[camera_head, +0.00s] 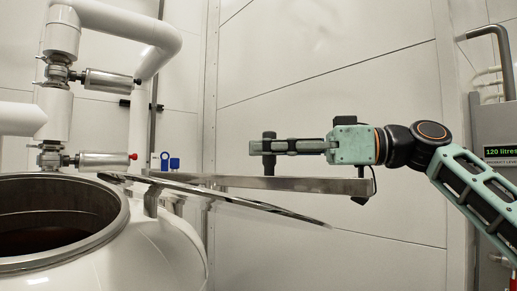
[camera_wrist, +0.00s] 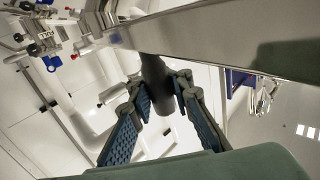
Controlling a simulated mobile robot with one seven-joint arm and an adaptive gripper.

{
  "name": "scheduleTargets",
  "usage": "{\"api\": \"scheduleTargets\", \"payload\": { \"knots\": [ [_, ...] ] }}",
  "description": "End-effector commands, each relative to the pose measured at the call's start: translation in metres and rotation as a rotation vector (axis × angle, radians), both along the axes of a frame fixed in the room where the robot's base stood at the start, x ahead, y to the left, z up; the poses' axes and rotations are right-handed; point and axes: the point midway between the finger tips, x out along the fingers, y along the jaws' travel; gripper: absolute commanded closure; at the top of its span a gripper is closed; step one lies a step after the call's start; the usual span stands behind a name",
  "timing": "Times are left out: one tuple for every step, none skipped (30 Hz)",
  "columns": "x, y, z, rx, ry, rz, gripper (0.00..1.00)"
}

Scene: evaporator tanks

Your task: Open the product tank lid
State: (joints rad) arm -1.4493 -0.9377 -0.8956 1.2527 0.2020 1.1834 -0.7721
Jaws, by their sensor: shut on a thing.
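The product tank (camera_head: 165,255) is a white vessel at the left of the head view. Its round metal-rimmed mouth (camera_head: 125,215) is uncovered, with a dark interior. The thin metal lid (camera_head: 225,198) is seen nearly edge-on, swung out to the right of the mouth and slightly tilted. A flat metal bar (camera_head: 305,184) runs above it to the right. My gripper (camera_head: 270,147) is shut on a dark upright handle (camera_head: 268,135) above the bar. In the wrist view, the padded fingers (camera_wrist: 162,98) close around the dark cylindrical handle (camera_wrist: 153,72), beside the shiny metal bar (camera_wrist: 210,40).
White pipes (camera_head: 58,100) with silver valve actuators (camera_head: 105,80) rise behind the tank at left. A grey control cabinet (camera_head: 497,130) with a green "120 litres" display stands at right, partly behind my arm.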

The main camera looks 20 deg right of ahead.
Motion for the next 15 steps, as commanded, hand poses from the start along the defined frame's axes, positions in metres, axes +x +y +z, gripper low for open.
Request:
{"api": "scheduleTargets", "payload": {
  "knots": [
    [-0.0013, -0.0040, -0.0021, 0.000, 0.002, -0.002, 1.00],
    [-0.0013, -0.0041, -0.0021, 0.000, 0.002, -0.002, 1.00],
    [-0.0013, -0.0041, -0.0021, 0.000, 0.002, -0.002, 1.00],
    [-0.0013, -0.0041, -0.0021, 0.000, 0.002, -0.002, 1.00],
    [-0.0013, -0.0041, -0.0021, 0.000, 0.002, -0.002, 1.00],
    [-0.0013, -0.0041, -0.0020, 0.000, 0.002, -0.002, 1.00],
    [-0.0013, -0.0041, -0.0020, 0.000, 0.002, -0.002, 1.00],
    [-0.0013, -0.0041, -0.0020, 0.000, 0.002, -0.002, 1.00],
    [-0.0013, -0.0041, -0.0020, 0.000, 0.002, -0.002, 1.00],
    [-0.0013, -0.0041, -0.0020, 0.000, 0.002, -0.002, 0.83],
    [-0.0013, -0.0040, -0.0019, 0.000, 0.002, -0.002, 0.80],
    [-0.0012, -0.0038, -0.0018, 0.000, 0.002, -0.002, 0.75],
    [-0.0011, -0.0035, -0.0016, 0.000, 0.002, -0.002, 0.72],
    [-0.0010, -0.0032, -0.0015, 0.000, 0.001, -0.001, 0.69],
    [-0.0010, -0.0027, -0.0013, 0.000, 0.001, -0.001, 0.65]
  ]
}}
